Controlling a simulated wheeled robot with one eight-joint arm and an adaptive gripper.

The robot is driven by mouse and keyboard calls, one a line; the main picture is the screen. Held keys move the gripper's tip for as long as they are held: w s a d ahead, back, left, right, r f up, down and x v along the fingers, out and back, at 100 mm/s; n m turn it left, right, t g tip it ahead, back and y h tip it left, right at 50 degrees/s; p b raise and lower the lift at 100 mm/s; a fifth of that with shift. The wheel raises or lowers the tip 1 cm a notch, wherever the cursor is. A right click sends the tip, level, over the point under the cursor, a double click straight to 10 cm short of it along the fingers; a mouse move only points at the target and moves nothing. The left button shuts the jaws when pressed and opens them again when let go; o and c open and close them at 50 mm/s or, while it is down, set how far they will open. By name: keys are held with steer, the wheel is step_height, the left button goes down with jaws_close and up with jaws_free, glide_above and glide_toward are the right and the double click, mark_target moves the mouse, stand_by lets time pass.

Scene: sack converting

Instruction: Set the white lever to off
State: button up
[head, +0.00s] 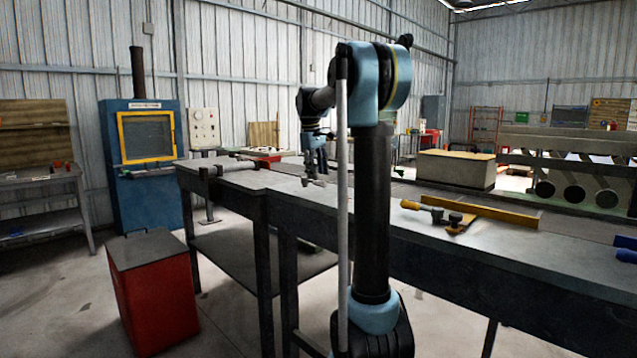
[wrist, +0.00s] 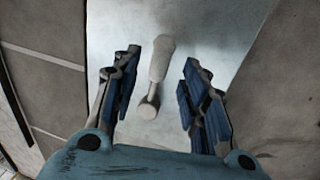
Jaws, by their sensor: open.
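The white lever (wrist: 157,70) shows in the wrist view. It has a thick pale handle toward the top and a thin stem running down to a small round end. It lies over a pale, shiny plate or surface (wrist: 205,35). My gripper (wrist: 161,62) is open, with one blue-padded finger on each side of the lever. Gaps show between the lever and both fingers, so neither appears to touch it. In the head view my gripper (head: 316,170) hangs low over the grey bench (head: 255,180); the lever cannot be made out clearly there.
A yellow-handled tool (head: 420,207) and a long yellow bar (head: 495,213) lie on the bench to the right. A clamp-like metal fixture (head: 225,166) sits at the bench's left end. A red bin (head: 155,300) stands on the floor in front. The bench near my gripper is mostly clear.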

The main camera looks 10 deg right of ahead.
steer(key=shift+w+d+f, duration=0.15)
steer(key=shift+f, duration=0.75)
steer(key=shift+w+d+f, duration=0.1)
steer(key=shift+d+f, duration=0.05)
steer(key=shift+f, duration=0.75)
jaws_close()
